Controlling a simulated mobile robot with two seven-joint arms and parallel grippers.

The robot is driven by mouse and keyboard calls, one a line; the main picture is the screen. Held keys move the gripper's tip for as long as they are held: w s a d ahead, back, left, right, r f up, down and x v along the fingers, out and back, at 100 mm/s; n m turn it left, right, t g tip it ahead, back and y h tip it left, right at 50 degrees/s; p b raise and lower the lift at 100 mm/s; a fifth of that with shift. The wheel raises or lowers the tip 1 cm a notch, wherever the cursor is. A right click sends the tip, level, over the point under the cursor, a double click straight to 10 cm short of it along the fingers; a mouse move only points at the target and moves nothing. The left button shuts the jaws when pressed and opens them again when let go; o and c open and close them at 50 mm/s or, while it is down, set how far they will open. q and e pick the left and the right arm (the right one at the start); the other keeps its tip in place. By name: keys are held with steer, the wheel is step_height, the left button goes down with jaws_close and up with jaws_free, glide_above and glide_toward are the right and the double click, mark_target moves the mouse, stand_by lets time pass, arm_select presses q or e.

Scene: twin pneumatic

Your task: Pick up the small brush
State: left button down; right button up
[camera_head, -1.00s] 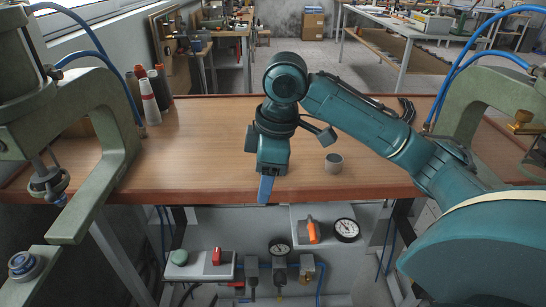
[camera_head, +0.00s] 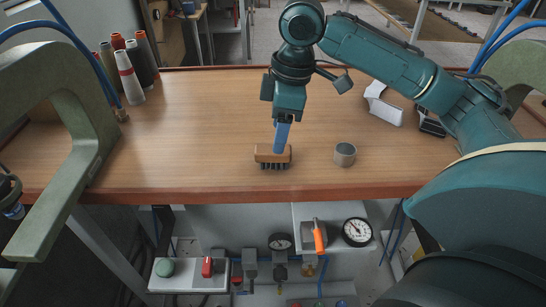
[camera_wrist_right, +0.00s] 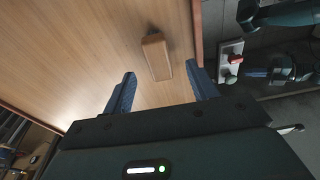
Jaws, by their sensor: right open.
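The small brush (camera_head: 262,155) has a wooden block with dark bristles pointing down. It stands on the wooden bench near its front edge. My right gripper (camera_head: 282,136) points down just above and behind the brush, with its blue fingers overlapping it in the head view. In the right wrist view the brush block (camera_wrist_right: 157,60) lies ahead of the two blue fingertips (camera_wrist_right: 163,84), roughly between their lines, and nothing is held. The fingers are apart.
A small grey metal cylinder (camera_head: 345,154) stands right of the brush. Cone-shaped spools (camera_head: 129,80) stand at the back left of the bench (camera_head: 190,140). A white object (camera_head: 384,108) lies at the right. Green press frames (camera_head: 88,135) flank the bench. Gauges and valves sit below the front edge.

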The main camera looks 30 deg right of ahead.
mark_target(273, 157)
steer(key=shift+w+a+f+b, duration=0.15)
steer(key=shift+f, duration=0.8)
steer(key=shift+w+a+f+b, duration=0.15)
steer(key=shift+f, duration=0.85)
steer(key=shift+w+a+f+b, duration=0.15)
steer(key=shift+f, duration=0.8)
steer(key=shift+c, duration=0.4)
steer(key=c, duration=1)
